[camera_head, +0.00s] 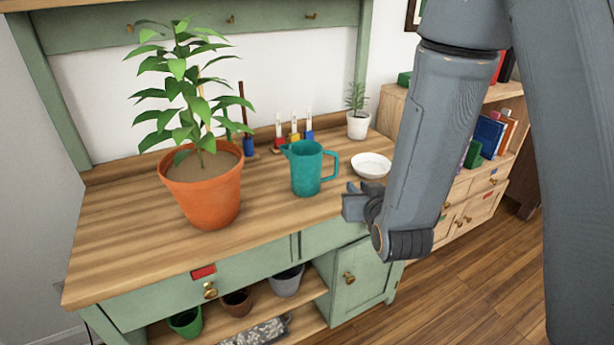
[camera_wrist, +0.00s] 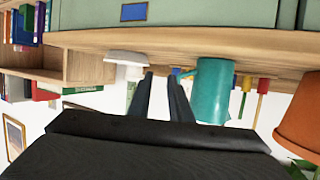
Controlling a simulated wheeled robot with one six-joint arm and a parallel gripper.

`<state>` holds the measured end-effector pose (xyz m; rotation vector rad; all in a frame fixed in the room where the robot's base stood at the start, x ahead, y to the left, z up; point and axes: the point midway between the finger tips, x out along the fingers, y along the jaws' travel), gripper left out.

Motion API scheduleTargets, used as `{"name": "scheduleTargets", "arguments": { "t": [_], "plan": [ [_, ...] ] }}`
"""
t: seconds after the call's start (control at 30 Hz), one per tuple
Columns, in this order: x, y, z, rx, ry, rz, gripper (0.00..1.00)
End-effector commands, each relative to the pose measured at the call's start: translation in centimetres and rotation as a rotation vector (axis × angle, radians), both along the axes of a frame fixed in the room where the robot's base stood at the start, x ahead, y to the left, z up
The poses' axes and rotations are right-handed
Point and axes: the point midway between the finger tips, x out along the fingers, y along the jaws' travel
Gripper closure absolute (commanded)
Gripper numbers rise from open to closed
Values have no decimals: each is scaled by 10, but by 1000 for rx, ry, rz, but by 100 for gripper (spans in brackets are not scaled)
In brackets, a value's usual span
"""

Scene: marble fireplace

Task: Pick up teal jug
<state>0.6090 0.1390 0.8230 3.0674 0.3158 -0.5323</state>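The teal jug (camera_head: 306,168) stands upright on the wooden top of a green bench, its handle to the right in the head view. It also shows upside down in the wrist view (camera_wrist: 212,92). My gripper (camera_head: 350,203) is just right of the jug, near the bench's front edge. In the wrist view my two dark fingers (camera_wrist: 161,76) are apart with nothing held between them. They point between the white dish and the jug, close to the handle side. Whether they touch the handle cannot be told.
A potted plant (camera_head: 205,190) in an orange pot stands left of the jug. A white dish (camera_head: 371,165) lies right of it. Coloured small tools (camera_head: 294,130) and a small white-potted plant (camera_head: 358,122) stand behind. A wooden shelf unit (camera_head: 480,185) is at right.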

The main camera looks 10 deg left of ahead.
Motion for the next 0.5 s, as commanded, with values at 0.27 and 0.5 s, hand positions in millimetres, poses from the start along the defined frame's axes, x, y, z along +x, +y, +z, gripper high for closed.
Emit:
{"name": "scheduleTargets", "arguments": {
  "t": [0.27, 0.5],
  "plan": [
    [-3, 32, 17, 57, -275, 51, 82],
    [9, 40, 26, 73, -338, 59, 82]
  ]
}}
